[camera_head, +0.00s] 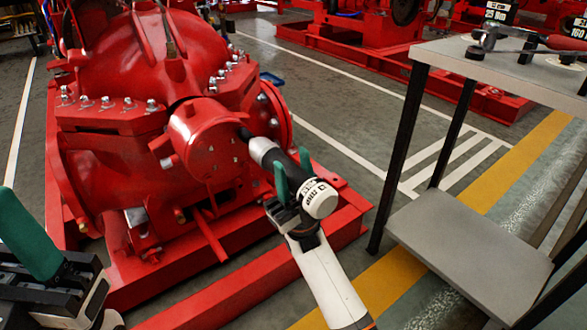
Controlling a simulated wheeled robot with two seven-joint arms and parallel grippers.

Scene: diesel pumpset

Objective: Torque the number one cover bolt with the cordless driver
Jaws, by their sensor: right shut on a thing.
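The cordless driver (318,197) has a grey nose, a black body and a white end cap with lettering. My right gripper (293,180), with green fingers, is shut on it. The driver's nose points up and left at the right side of the round red cover (205,145) on the pump. Its dark tip is at or very near the cover's edge; I cannot tell whether it sits on a bolt. The number one bolt cannot be made out there. My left gripper (28,235) is at the lower left, partly cut off, away from the pump; its opening is unclear.
Several silver bolts (151,104) line the pump's flange. The red base frame (335,225) runs below. A grey table (455,55) at the right holds a red-handled tool (560,42) and black labelled blocks (499,12). A lower shelf (470,250) lies beneath. Floor between pump and table is clear.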

